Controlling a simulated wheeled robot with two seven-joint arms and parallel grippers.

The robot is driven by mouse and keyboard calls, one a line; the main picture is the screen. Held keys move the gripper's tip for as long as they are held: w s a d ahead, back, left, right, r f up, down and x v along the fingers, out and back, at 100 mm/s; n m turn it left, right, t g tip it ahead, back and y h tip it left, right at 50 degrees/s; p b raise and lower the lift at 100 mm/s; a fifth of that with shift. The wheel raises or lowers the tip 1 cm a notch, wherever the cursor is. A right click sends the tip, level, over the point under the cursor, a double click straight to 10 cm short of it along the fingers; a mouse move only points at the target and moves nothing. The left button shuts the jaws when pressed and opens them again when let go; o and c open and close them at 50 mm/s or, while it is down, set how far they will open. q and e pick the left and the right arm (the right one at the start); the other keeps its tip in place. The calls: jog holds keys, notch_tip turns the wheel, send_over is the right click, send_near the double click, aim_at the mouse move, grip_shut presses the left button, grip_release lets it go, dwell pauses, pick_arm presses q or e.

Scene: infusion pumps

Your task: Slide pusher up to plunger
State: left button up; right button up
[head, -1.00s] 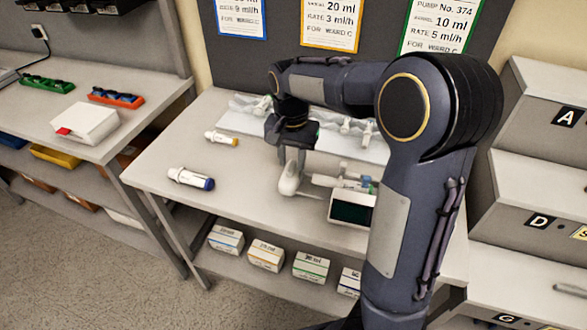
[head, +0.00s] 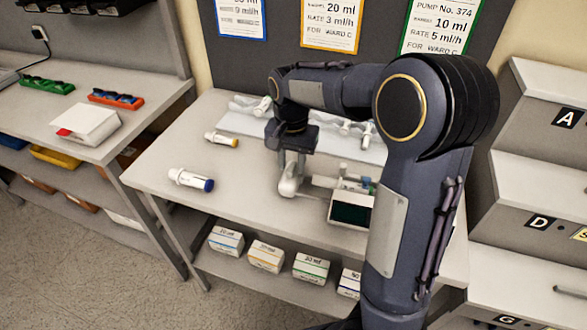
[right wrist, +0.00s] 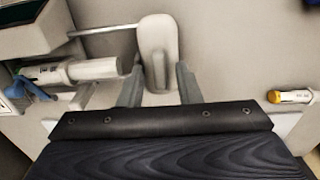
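The pump (head: 350,209) with a dark screen stands at the table's front right; its grey body also shows at the top left of the right wrist view (right wrist: 33,25). The white pusher (head: 289,183) is at its left, joined by a thin rod in the right wrist view (right wrist: 157,45). The syringe (right wrist: 75,71) lies in the pump with its plunger end (right wrist: 125,66) close beside the pusher; whether they touch is unclear. My right gripper (right wrist: 159,72) points down with fingers apart, one on each side of the pusher; firm contact is not visible. My left gripper is out of view.
Two loose syringes, one blue-ended (head: 191,180) and one yellow-ended (head: 221,139), lie on the table's left. More syringes lie on a pale mat (head: 236,122) behind my gripper. Boxes (head: 226,240) sit on the shelf below.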

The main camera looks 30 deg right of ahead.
jog(key=shift+c, duration=0.3)
jog(key=c, duration=0.5)
jog(key=shift+s+d, duration=0.75)
jog(key=shift+s, duration=0.05)
jog(key=o, duration=0.6)
jog(key=shift+c, duration=0.2)
